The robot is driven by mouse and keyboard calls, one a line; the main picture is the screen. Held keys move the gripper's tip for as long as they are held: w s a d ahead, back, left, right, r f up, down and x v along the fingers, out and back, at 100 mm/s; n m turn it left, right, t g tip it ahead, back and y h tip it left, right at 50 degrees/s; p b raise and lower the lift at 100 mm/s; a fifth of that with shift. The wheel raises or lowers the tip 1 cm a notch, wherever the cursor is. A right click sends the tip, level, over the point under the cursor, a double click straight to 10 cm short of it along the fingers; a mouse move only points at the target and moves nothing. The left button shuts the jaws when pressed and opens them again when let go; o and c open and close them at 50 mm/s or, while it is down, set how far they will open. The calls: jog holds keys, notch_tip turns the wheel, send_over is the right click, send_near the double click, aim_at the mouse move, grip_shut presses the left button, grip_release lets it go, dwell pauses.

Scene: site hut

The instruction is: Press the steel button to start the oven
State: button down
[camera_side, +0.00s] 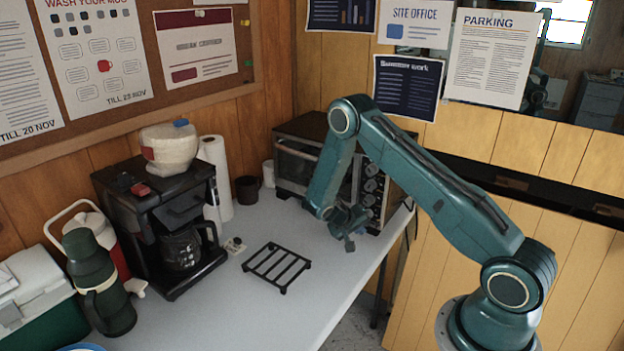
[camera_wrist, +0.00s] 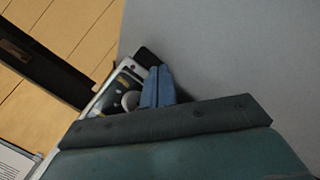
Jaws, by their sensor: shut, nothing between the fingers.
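The oven (camera_side: 298,165) stands at the back of the table, with a dark top and a glass door. Its control panel (camera_side: 371,192) on the right side of the front has several round knobs, partly behind my arm. My gripper (camera_side: 349,242) is shut and empty, low in front of the panel. In the wrist view the closed blue fingers (camera_wrist: 158,72) are beside the panel's end (camera_wrist: 118,92). A round pale control (camera_wrist: 130,100) shows just left of them; I cannot tell whether it is the steel button or a knob. Contact is not clear.
A black wire rack (camera_side: 277,267) lies on the grey table (camera_side: 235,315), left of my gripper. A coffee maker (camera_side: 160,222), paper roll (camera_side: 216,175) and dark cup (camera_side: 247,189) stand further left. The table's right edge runs below my gripper.

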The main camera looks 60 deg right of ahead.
jog(key=shift+d, duration=0.9)
dwell(1.6)
jog(key=shift+a, duration=0.9)
jog(key=shift+a, duration=2.5)
